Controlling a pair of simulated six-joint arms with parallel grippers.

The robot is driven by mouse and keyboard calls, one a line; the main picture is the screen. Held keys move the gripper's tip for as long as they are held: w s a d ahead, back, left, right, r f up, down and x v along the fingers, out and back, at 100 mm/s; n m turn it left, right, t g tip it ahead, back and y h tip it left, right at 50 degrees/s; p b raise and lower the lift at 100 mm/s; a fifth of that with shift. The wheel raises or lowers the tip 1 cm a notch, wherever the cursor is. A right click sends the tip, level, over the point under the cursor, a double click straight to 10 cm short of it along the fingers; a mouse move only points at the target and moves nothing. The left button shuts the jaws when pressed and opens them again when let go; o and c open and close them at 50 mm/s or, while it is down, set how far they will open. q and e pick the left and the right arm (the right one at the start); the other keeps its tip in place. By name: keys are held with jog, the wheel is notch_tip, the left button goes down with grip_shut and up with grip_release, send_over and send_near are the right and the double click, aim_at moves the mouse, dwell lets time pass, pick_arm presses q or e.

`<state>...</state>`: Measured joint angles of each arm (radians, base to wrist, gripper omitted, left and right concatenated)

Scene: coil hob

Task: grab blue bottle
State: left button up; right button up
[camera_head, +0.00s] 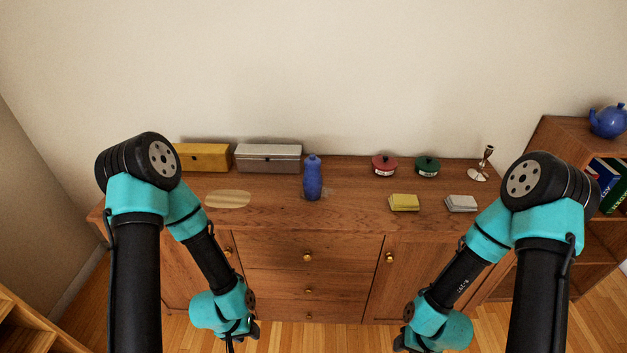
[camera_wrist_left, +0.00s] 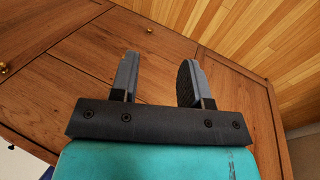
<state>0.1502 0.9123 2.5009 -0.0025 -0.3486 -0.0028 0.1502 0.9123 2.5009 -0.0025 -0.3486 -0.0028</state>
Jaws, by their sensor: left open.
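The blue bottle (camera_head: 313,178) stands upright near the middle of the wooden cabinet top, in the head view. My left gripper (camera_wrist_left: 158,62) is open and empty in the left wrist view, with bare wood cabinet front and floor beyond its fingers. In the head view my left arm's end hangs low in front of the cabinet, well apart from the bottle. My right gripper (camera_head: 402,343) is low at the bottom of the head view, also away from the bottle; its fingers are not clear.
The cabinet top (camera_head: 350,210) also bears a yellow box (camera_head: 203,157), a grey box (camera_head: 268,158), a red tin (camera_head: 384,166), a green tin (camera_head: 427,167), a candlestick (camera_head: 483,165), a yellow stack (camera_head: 404,202) and a grey stack (camera_head: 461,203). A pale oval board (camera_head: 228,199) lies left of the bottle.

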dwell(0.3)
pick_arm(q)
jog(key=o, duration=0.9)
